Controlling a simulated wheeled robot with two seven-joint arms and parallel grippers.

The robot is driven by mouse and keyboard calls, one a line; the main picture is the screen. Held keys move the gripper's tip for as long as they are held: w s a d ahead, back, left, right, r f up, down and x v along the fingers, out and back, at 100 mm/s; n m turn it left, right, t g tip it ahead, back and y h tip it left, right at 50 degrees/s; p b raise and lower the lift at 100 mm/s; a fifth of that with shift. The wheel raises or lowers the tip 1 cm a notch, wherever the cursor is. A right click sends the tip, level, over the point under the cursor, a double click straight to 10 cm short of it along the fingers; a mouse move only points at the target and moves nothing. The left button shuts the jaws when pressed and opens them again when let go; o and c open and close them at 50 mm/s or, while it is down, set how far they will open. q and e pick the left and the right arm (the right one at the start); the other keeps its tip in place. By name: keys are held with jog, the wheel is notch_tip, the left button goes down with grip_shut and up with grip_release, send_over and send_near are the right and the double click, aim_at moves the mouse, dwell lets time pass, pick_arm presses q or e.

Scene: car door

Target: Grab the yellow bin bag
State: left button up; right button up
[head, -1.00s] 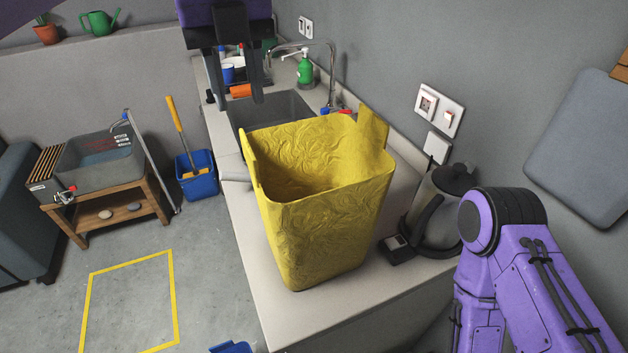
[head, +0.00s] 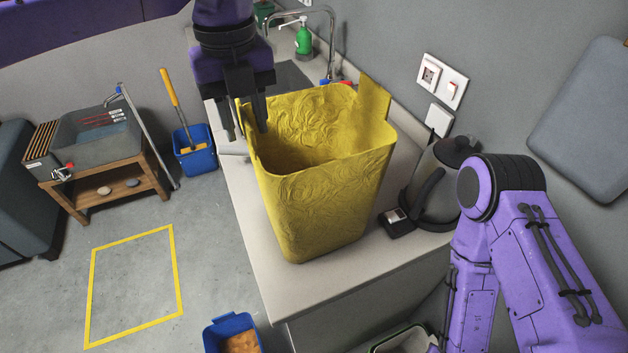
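The yellow bin bag (head: 325,205) stands upright on the counter, an open-topped, crinkled container with a raised tab on its left rim and a taller one at the back right. My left gripper (head: 243,128) reaches down from the top at the bag's left rim. Its two dark fingers are apart, with the left tab between them. One finger appears inside the rim and the other outside. Whether either finger touches the bag is unclear. My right arm shows at the right, but its gripper is out of view.
The grey counter (head: 345,285) has a little free room in front of the bag. A dark coffee pot (head: 428,190) stands close to the bag's right. A green soap bottle (head: 303,38) and a tap are behind. A blue bucket (head: 193,150) stands on the floor left.

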pick_arm(q)
grip_shut()
